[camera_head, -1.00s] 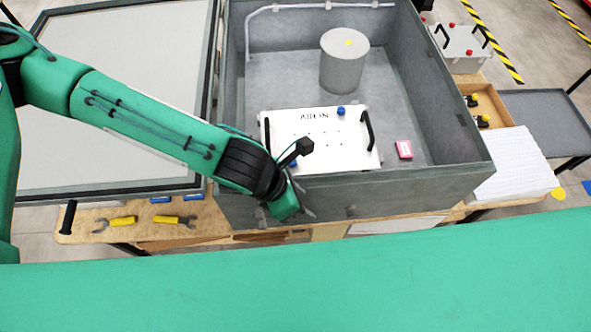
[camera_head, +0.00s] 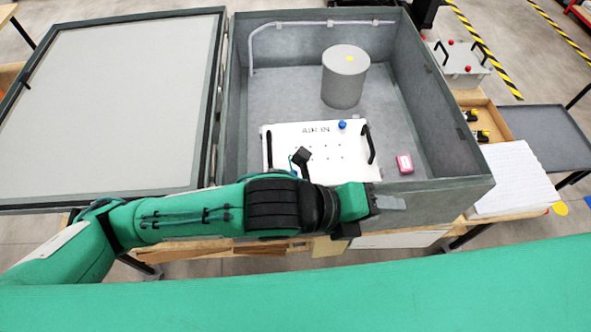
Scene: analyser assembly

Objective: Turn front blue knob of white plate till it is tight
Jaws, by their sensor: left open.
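The white plate (camera_head: 342,155) lies inside the open grey box, with "AIR IN" lettering and a black handle at each side. One blue knob (camera_head: 342,125) shows at its back edge. I cannot make out the front blue knob; my left arm covers part of the plate's front edge. My left gripper (camera_head: 386,204) is open, at the box's front wall, to the right of and in front of the plate. Its fingers are small and partly hidden, and I see nothing between them. My right gripper is not in view.
The grey box (camera_head: 452,187) has high walls around the plate. A grey cylinder (camera_head: 345,80) stands behind the plate and a pink block (camera_head: 404,164) lies to its right. The open lid (camera_head: 105,105) is at the left. A white stack (camera_head: 515,180) stands outside at the right.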

